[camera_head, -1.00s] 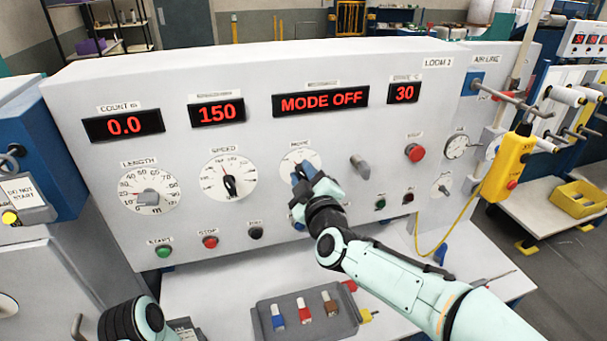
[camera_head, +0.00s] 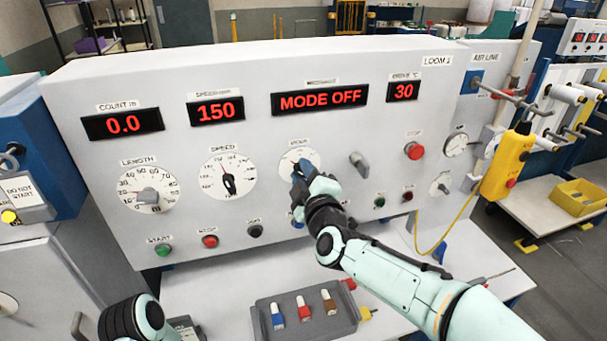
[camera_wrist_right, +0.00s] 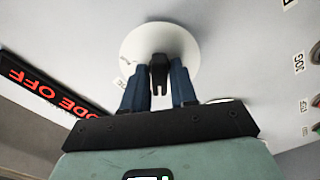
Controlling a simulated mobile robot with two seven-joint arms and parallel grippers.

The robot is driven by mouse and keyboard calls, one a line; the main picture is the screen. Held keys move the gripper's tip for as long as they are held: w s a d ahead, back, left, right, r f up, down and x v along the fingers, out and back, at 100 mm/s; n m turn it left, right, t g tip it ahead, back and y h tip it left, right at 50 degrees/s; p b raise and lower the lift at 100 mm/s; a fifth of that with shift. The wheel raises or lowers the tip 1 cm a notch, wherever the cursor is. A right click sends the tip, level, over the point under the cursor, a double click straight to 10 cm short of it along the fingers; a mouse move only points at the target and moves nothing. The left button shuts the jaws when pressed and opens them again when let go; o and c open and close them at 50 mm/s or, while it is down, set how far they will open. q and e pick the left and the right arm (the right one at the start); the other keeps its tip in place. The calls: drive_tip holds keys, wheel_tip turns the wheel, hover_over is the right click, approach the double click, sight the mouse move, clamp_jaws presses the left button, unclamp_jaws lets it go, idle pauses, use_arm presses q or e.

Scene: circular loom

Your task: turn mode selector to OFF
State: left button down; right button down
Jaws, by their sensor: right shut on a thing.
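The mode selector is a dark knob (camera_wrist_right: 158,72) on a round white dial (camera_head: 300,158) on the loom's panel. The display above it (camera_head: 320,100) reads MODE OFF in red. My right gripper (camera_head: 299,172) is at the dial. In the right wrist view its two blue fingers (camera_wrist_right: 159,85) stand on either side of the knob, shut on it. In the head view the gripper hides the knob and the lower part of the dial. A dark part of my left arm shows at the bottom left, but its gripper is not in view.
The speed knob (camera_head: 229,183) is left of the mode dial and a grey lever (camera_head: 359,164) is right of it. Several buttons line the panel below. A grey tray (camera_head: 262,321) with coloured pieces lies on the white shelf. A yellow pendant (camera_head: 507,167) hangs at right.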

drive_tip(key=c, duration=1.2)
unclamp_jaws()
drive_tip(key=shift+d+f, duration=0.15)
drive_tip(key=shift+f, duration=0.25)
drive_tip(key=shift+o, duration=0.6)
use_arm(q)
drive_tip(key=shift+s+f+b, duration=0.4)
drive_tip(key=shift+s+f, duration=0.1)
drive_tip(key=shift+s, duration=0.2)
use_arm(e)
drive_tip(key=v, duration=0.7)
drive_tip(key=shift+r, duration=0.4)
